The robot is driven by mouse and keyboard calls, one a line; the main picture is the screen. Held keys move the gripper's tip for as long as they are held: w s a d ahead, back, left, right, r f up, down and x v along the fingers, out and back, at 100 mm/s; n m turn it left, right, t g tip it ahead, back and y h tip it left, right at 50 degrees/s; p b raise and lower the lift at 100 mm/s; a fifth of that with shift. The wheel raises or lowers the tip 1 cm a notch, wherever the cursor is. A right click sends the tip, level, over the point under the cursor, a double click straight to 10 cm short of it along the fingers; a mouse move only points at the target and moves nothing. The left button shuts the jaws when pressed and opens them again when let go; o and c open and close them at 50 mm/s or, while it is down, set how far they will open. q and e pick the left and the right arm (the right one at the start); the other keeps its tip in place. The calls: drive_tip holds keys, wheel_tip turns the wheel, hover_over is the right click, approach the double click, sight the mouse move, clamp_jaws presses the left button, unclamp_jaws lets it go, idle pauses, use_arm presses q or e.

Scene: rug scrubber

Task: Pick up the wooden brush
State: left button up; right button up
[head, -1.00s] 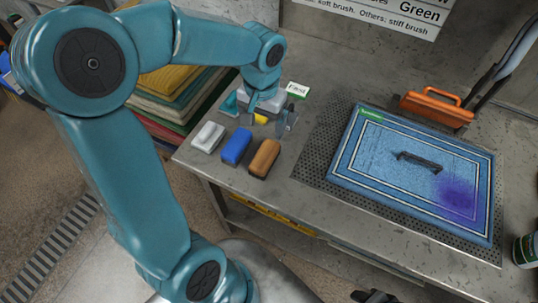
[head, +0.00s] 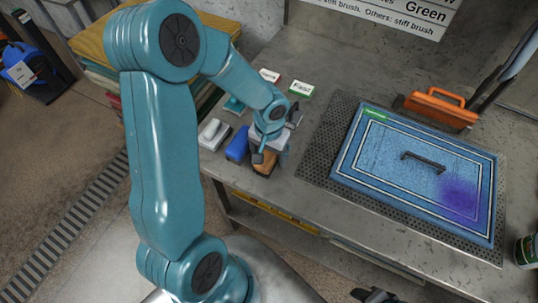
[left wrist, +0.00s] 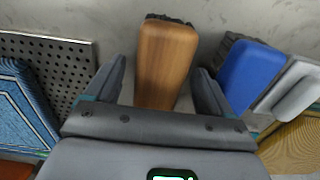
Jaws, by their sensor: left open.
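The wooden brush (head: 263,163) lies on the grey bench near its front edge, partly hidden by my left gripper (head: 271,152) in the head view. In the left wrist view the brush (left wrist: 166,60) shows as a brown wooden block with dark bristles at its far end. My left gripper (left wrist: 160,75) is open, with one finger on each side of the brush and a visible gap on both sides. A dark shape at the bottom edge of the head view may be my right gripper (head: 375,296); its jaws cannot be made out.
A blue brush (head: 238,143) lies close beside the wooden one, with a white brush (head: 213,133) beyond it. A blue rug (head: 400,135) with a purple stain (head: 459,198) lies on a perforated plate (head: 323,150) to the right. An orange tool (head: 440,108) stands behind it.

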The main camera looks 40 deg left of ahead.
use_arm(q)
drive_tip(key=shift+w, duration=0.15)
drive_tip(key=c, duration=1.1)
drive_tip(key=shift+r, duration=0.1)
wheel_tip(320, 180, up, 20)
